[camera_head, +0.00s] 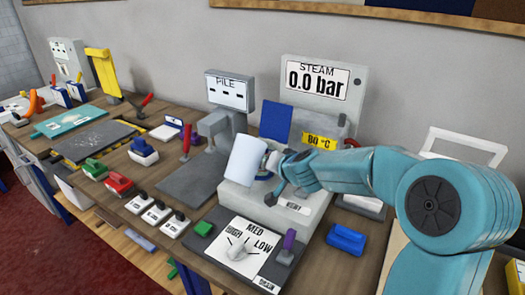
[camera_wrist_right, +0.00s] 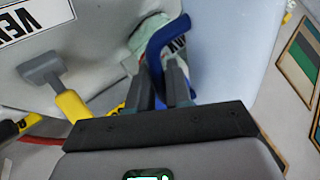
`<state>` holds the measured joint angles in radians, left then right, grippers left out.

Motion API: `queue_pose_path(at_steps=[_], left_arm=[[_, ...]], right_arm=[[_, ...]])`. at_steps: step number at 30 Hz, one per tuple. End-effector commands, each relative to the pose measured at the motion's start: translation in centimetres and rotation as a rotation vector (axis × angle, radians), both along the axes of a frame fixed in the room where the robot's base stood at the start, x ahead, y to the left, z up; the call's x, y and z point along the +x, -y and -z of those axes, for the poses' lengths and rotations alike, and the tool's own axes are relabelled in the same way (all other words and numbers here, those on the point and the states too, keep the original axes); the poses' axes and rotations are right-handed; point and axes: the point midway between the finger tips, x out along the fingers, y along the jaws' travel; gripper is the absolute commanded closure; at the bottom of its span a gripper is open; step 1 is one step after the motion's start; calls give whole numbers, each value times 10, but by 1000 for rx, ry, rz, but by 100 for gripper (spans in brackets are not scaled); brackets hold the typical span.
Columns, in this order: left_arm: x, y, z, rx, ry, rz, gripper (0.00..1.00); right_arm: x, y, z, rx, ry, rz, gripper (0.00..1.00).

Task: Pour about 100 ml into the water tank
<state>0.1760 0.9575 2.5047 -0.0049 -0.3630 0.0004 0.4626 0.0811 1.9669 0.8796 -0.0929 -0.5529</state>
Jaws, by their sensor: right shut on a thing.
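My right gripper (camera_head: 277,166) comes in from the right and is shut on the blue handle (camera_wrist_right: 157,45) of a pale jug (camera_head: 244,160). The jug is held tilted above the light grey steam unit (camera_head: 278,211). Its pale side fills the upper middle right of the right wrist view (camera_wrist_right: 226,45). I cannot see its mouth, any liquid level or a stream. An upright blue panel (camera_head: 276,121) stands behind the jug. I cannot clearly make out the water tank's opening; the jug and gripper cover part of the unit. My left gripper is not in view.
A grey box reading STEAM 0.0 bar (camera_head: 318,87) and a yellow 80 °C sign (camera_head: 320,141) stand behind. A LOW/MED dial plate (camera_head: 238,247) and a blue block (camera_head: 346,239) lie in front. Several small tools fill the bench leftward. A yellow lever (camera_wrist_right: 73,105) shows in the wrist view.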

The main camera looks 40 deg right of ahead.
Motion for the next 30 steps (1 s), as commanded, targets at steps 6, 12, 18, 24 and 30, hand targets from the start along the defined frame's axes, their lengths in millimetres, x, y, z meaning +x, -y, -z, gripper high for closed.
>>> queue_pose_path(at_steps=[6, 12, 18, 24, 30], left_arm=[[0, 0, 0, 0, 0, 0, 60], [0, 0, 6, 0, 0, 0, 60], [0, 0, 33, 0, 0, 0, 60], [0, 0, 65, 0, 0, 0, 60], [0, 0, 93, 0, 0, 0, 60]], right_arm=[[0, 0, -1, 0, 2, 1, 100], [0, 0, 0, -26, 8, 1, 100], [-1, -1, 3, -166, 39, 6, 100], [-1, -7, 21, -267, 66, 11, 100], [-3, -19, 17, -472, 126, 14, 100]])
